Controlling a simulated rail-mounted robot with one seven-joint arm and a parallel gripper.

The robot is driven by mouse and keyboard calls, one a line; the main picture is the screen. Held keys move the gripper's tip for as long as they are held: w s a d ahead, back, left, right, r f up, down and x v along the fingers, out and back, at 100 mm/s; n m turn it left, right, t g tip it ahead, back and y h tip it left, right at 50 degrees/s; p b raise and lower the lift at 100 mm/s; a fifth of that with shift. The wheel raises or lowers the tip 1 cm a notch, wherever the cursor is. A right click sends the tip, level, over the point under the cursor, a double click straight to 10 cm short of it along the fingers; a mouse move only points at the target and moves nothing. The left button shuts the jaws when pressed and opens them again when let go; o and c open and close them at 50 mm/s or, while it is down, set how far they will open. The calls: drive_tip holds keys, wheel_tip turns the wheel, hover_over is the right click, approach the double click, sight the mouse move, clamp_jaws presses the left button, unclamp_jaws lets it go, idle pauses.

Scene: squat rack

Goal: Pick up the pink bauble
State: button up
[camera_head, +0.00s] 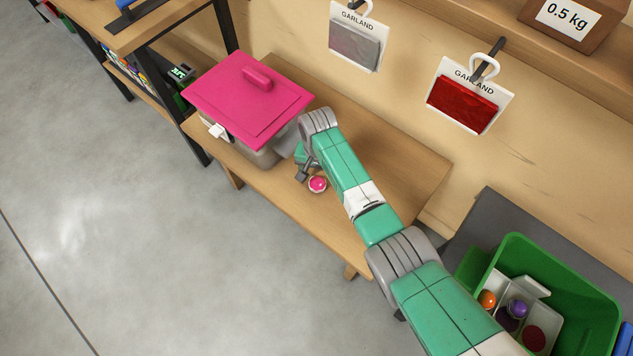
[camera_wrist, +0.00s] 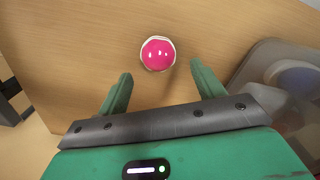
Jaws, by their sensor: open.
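The pink bauble (camera_head: 317,184) lies on the wooden bench top (camera_head: 265,185), with a pale band around its edge. In the wrist view the pink bauble (camera_wrist: 158,53) is beyond my fingertips, roughly centred between them and apart from both. My gripper (camera_head: 302,176) is beside the bauble in the head view, partly hidden by my arm. In the wrist view my gripper (camera_wrist: 160,82) has its two green fingers spread wide with nothing between them.
A container with a pink lid (camera_head: 250,95) stands close to my gripper on the bench; its clear side (camera_wrist: 285,85) shows in the wrist view. A green crate (camera_head: 575,270) with a tray of baubles is at right. Garland packs (camera_head: 465,100) hang behind. Bare bench lies right of my arm.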

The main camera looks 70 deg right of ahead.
sight(318, 179)
drive_tip(key=f+b, duration=0.1)
drive_tip(key=f, duration=0.1)
drive_tip(key=f+b, duration=0.1)
drive_tip(key=f, duration=0.1)
drive_tip(key=shift+s+a+f+b, duration=0.15)
drive_tip(key=shift+s+f+b, duration=0.05)
drive_tip(key=shift+f+b, duration=0.1)
drive_tip(key=shift+w+r, duration=0.1)
drive_tip(key=shift+r, duration=0.1)
drive_tip(key=c, duration=1)
drive_tip(key=shift+c, duration=0.3)
wheel_tip(318, 179, up, 4)
drive_tip(key=p, duration=0.3)
drive_tip(key=shift+r+p, duration=0.1)
drive_tip(key=shift+p, duration=0.3)
drive_tip(key=s+a+p, duration=0.2)
drive_tip(key=a+p, duration=0.2)
drive_tip(key=a, duration=0.3)
drive_tip(key=s+a+p, duration=0.2)
drive_tip(key=a+p, duration=0.2)
drive_tip(key=a, duration=0.4)
drive_tip(key=shift+s+a+r+p, duration=0.15)
drive_tip(key=shift+s+r+p, duration=0.15)
drive_tip(key=shift+s+r, duration=0.1)
